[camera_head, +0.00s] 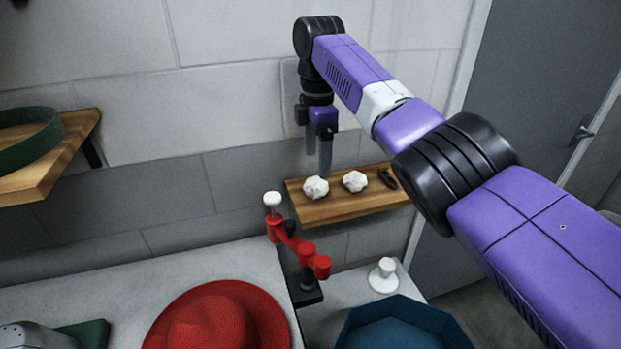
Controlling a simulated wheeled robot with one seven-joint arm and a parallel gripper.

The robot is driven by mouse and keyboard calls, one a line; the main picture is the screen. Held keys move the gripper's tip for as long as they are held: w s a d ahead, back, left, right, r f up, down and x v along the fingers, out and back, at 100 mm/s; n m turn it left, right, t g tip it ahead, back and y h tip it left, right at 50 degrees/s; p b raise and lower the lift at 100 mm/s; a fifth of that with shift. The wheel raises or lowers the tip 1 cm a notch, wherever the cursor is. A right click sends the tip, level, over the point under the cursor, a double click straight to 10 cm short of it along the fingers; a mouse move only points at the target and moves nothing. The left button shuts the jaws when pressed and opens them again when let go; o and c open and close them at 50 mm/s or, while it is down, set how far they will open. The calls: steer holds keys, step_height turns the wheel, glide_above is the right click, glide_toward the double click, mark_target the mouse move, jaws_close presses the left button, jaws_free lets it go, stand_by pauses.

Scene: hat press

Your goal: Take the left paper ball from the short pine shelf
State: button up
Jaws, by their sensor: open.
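The short pine shelf (335,209) is fixed to the grey wall in the middle of the head view. The left paper ball (316,188), white and crumpled, sits on its left part. A second white paper ball (354,181) sits to its right on the same shelf. My gripper (325,172) points down just above and behind the left paper ball in the picture. Whether a finger touches the ball cannot be told.
A small dark item (387,179) lies at the shelf's right end. A red clamp-like fixture (290,243) with a white knob stands in front of the shelf. A red hat (222,318), a white knob (383,275) and a blue container (400,326) are below. Another wooden shelf (60,158) is at left.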

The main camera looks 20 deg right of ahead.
mark_target(317, 179)
steer(key=shift+w+f, duration=0.1)
steer(key=shift+f, duration=0.45)
steer(key=shift+d+f+p, duration=0.1)
steer(key=shift+f+p, duration=1.1)
steer(key=shift+f, duration=2.15)
steer(key=shift+c, duration=0.3)
steer(key=c, duration=1.4)
